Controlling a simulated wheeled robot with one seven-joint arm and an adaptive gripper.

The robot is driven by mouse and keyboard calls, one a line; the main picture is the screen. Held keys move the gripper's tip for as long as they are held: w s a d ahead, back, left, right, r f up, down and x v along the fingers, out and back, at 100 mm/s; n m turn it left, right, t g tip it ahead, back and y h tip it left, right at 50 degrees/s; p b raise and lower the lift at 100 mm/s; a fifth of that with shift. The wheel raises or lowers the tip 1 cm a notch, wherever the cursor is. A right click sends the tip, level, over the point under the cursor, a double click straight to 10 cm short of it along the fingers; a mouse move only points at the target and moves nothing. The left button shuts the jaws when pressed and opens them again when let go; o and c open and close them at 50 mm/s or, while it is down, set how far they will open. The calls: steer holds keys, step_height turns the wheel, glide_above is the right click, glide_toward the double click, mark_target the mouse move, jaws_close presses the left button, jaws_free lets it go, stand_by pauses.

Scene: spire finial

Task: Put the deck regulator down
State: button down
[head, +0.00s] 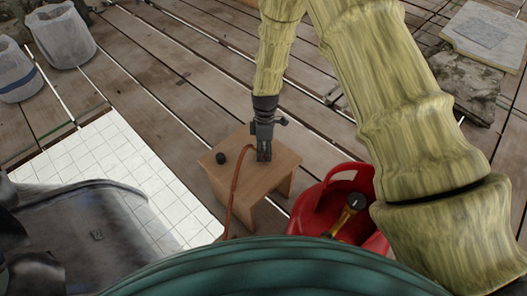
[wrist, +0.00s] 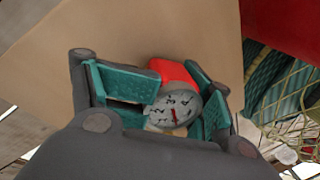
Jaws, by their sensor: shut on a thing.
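My gripper (head: 264,152) points down over the small wooden stool (head: 282,158). In the wrist view, a round grey-white dial gauge (wrist: 174,108) with a red part (wrist: 172,72) sits between the teal finger pads; I take it to be the deck regulator. My gripper is shut on it. The stool's tan top (wrist: 200,30) lies just beyond it. In the head view the regulator is mostly hidden by the fingers, and I cannot tell whether it touches the stool top.
A dark round knob (head: 221,157) sits on the stool's left side. An orange-brown hose (head: 234,185) hangs over the front edge. A red tub (head: 305,215) with a black-and-yellow tool (head: 350,212) stands to the right. White tiles (head: 85,165) lie left; lined buckets (head: 62,38) stand far left.

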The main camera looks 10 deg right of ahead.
steer(key=shift+c, duration=1.6)
jaws_free()
steer(key=p+v, duration=0.3)
steer(key=v, duration=0.9)
steer(key=shift+p, duration=0.3)
